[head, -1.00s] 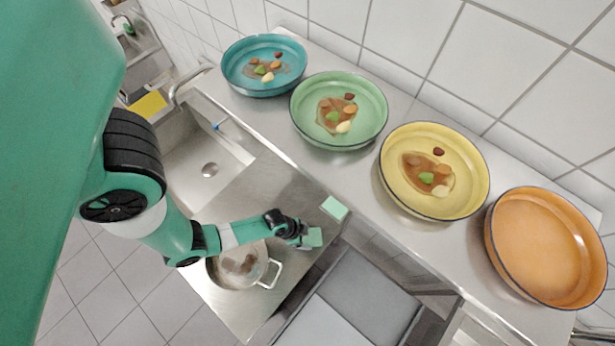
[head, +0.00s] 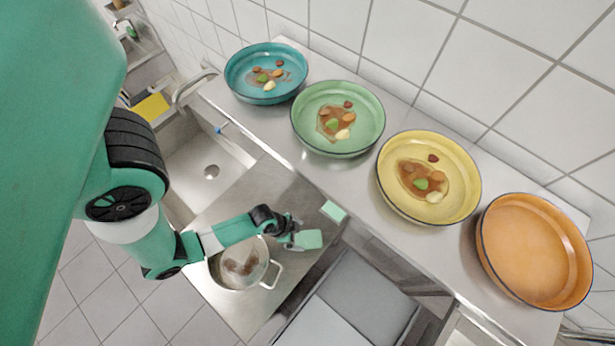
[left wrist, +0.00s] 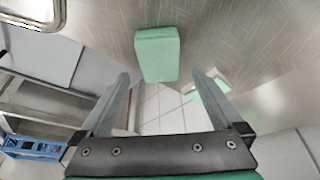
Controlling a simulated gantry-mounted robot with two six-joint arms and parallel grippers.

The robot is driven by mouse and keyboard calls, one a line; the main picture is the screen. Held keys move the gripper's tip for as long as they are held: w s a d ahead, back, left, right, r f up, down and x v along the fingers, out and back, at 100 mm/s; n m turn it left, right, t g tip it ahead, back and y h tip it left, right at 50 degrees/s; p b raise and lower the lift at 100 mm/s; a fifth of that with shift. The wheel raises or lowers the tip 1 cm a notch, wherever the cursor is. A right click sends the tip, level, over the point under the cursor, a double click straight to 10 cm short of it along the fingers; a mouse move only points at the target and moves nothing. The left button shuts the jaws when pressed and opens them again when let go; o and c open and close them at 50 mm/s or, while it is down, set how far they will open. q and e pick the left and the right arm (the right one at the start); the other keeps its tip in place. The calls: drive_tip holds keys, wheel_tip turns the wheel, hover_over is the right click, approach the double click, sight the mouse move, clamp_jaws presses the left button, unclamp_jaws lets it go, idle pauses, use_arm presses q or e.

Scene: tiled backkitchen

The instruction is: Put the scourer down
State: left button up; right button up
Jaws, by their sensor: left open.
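A pale green block-shaped scourer (head: 308,239) lies on the steel worktop right of the pot. In the left wrist view the scourer (left wrist: 157,53) shows straight ahead, at or just beyond the fingertips, with a gap on each side. My left gripper (head: 294,234) is open and empty beside it; both spread fingers show in the left wrist view (left wrist: 160,76). A second pale green block (head: 333,211) is near the worktop's back edge; it is probably the green piece (left wrist: 213,88) partly behind the right finger. My right gripper is not in view.
A steel pot (head: 240,264) with brown contents stands left of the scourer. Teal (head: 266,72), green (head: 338,118), yellow (head: 429,178) and orange (head: 534,251) bowls line the raised shelf. A sink (head: 205,170) is at the left. A blue crate (left wrist: 33,147) shows at lower left.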

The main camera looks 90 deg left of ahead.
use_arm(q)
drive_tip(key=p+v, duration=0.2)
drive_tip(key=v, duration=0.3)
drive_tip(key=shift+p, duration=0.35)
